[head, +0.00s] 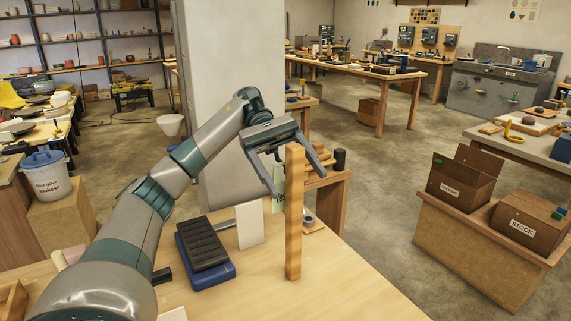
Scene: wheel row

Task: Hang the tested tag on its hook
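My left gripper (298,186) is open, with its fingers spread wide apart and pointing down near the top of an upright wooden post (294,235). Nothing shows gripped between the fingers. A pale green piece with dark marks, possibly the tested tag (279,204), shows just left of the post. The post and a finger partly cover it, and I cannot tell whether it hangs or what supports it. No hook can be made out. My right gripper is not in view.
A blue-based block with a dark ribbed top (205,250) and a pale upright panel (250,224) stand on the workbench (335,291), left of the post. A tape roll (309,221) lies behind the post. The bench's front right is clear. Stock boxes (466,178) stand apart at right.

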